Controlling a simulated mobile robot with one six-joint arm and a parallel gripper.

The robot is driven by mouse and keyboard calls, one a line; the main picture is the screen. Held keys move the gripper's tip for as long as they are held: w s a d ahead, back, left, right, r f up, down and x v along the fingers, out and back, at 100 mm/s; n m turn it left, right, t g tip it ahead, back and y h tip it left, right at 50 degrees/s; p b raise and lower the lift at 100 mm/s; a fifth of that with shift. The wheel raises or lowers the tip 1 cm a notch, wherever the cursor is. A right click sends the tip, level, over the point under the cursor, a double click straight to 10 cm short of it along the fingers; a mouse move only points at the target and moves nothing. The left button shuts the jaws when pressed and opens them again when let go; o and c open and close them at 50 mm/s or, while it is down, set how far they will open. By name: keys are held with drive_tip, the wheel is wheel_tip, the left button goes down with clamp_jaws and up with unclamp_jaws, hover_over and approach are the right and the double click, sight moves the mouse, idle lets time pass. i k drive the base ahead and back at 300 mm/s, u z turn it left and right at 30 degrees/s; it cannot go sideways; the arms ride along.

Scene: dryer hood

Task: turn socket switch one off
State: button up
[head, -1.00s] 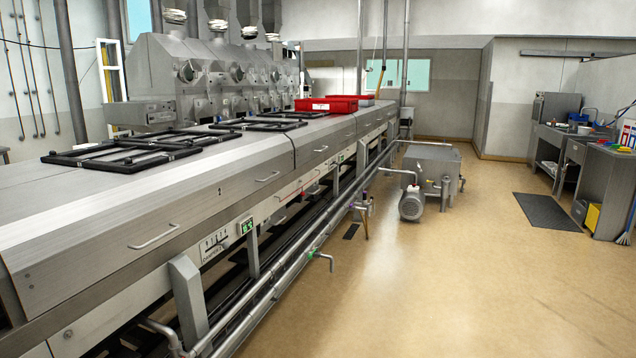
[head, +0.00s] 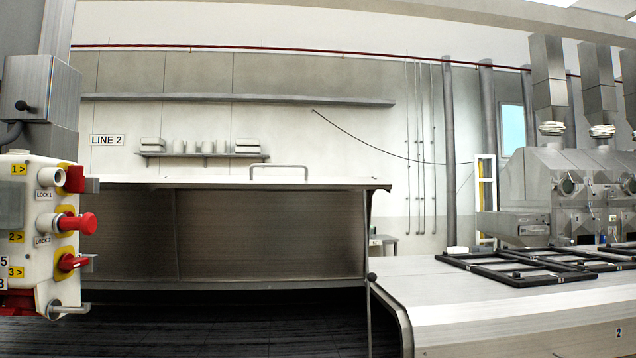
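A white switch box (head: 35,235) stands at the left edge of the head view, partly cut off by the frame. It carries three red rotary switches on yellow plates, with number labels 1, 2 and 3 from top to bottom. Switch one (head: 75,179) is at the top, beside a round white lock marked LOCK 1. Switch two (head: 78,223) is in the middle, beside LOCK 2. Switch three (head: 72,262) is at the bottom. I see them from the side, so I cannot tell their on or off positions. My gripper is not in view.
A large steel hood (head: 270,230) with a top handle fills the middle. A steel conveyor housing (head: 500,310) with black frames (head: 540,265) lies at right. A grey post (head: 45,100) rises behind the switch box. A dark slatted surface lies below the hood.

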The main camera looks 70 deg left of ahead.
sight(74, 183)
drive_tip(key=u, duration=0.65)
drive_tip(key=k, duration=0.1)
drive_tip(key=u, duration=2.75)
drive_tip(key=i, duration=1.5)
drive_tip(key=u, duration=0.1)
